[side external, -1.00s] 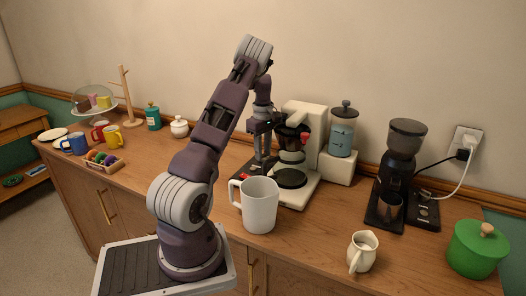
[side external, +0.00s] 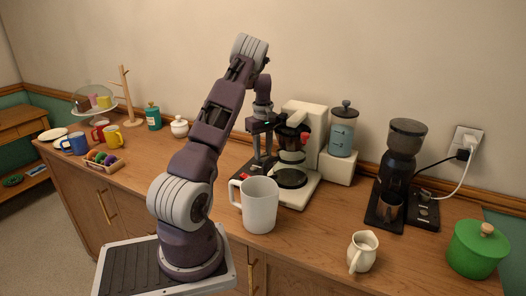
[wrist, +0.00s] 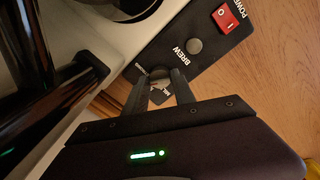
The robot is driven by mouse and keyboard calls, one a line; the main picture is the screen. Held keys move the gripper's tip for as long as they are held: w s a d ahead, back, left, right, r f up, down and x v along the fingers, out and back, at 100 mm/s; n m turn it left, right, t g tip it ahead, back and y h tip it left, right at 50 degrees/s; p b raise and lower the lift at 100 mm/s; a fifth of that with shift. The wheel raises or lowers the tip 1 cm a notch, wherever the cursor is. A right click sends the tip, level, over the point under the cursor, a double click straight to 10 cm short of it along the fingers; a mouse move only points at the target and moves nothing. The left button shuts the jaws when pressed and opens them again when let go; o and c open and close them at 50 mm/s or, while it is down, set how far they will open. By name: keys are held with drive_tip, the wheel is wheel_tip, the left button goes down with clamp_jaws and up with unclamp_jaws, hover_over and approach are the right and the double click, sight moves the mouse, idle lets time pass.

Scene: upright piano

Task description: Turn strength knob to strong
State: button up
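The white coffee maker (side external: 304,120) stands on the counter behind the large white mug. In the wrist view its black control panel (wrist: 217,45) carries a red power switch (wrist: 225,17), a round brew button (wrist: 194,46) and a small grey knob (wrist: 160,72) with a partly hidden label. I take this for the strength knob; its exact setting is not readable. My gripper (wrist: 160,77) points down at the panel, one finger on each side of the knob. The fingers are apart with the knob between their tips; whether they press on it is unclear. In the side view, my gripper (side external: 262,158) is beside the coffee maker.
A large white mug (side external: 259,205) stands close in front of the coffee maker. A black grinder (side external: 400,165), a cream jug (side external: 362,252) and a green pot (side external: 477,249) stand to the right.

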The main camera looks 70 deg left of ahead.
drive_tip(key=o, duration=0.3)
wheel_tip(320, 180, up, 7)
drive_tip(key=shift+r, duration=0.1)
idle(0.4)
wheel_tip(320, 180, up, 6)
wheel_tip(320, 180, down, 13)
drive_tip(key=m, duration=1.8)
clamp_jaws()
